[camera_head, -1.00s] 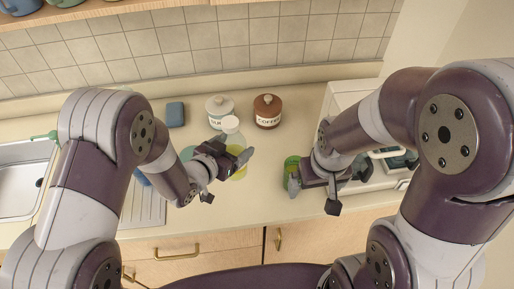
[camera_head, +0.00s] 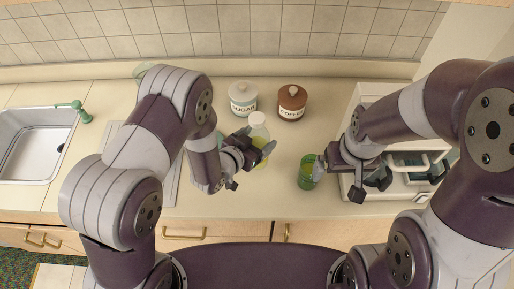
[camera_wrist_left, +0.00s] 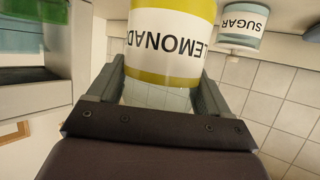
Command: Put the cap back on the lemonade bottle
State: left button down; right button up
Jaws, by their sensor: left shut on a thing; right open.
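The lemonade bottle (camera_head: 259,130) stands on the counter, with a pale rounded top and yellow lower part. In the left wrist view its white label and yellow band (camera_wrist_left: 165,35) fill the space between my fingers. My left gripper (camera_head: 250,165) is shut on the bottle and covers much of its body in the head view. I cannot tell whether the pale top is a cap or the bare neck, and I make out no separate cap. My right gripper (camera_head: 340,182) is open, just right of a green glass (camera_head: 306,174), with one finger close to its side.
A sugar jar (camera_head: 242,98) and a brown coffee jar (camera_head: 291,102) stand behind the bottle. The sink (camera_head: 32,145) is at the left. Counter between bottle and green glass is clear.

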pick_arm(q)
jog(key=shift+s+a+r, duration=0.1)
jog(key=shift+s+a, duration=0.05)
jog(key=shift+s, duration=0.05)
notch_tip(320, 180, down, 4)
jog(key=shift+w+f+p, duration=0.1)
jog(key=shift+w+p, duration=0.05)
jog(key=shift+p, duration=0.15)
jog(key=shift+f, duration=0.15)
jog(key=shift+f+b, duration=0.15)
jog(key=shift+b, duration=0.15)
grip_release()
jog(key=shift+r, duration=0.25)
jog(key=b+v, duration=0.1)
jog(key=v, duration=1.1)
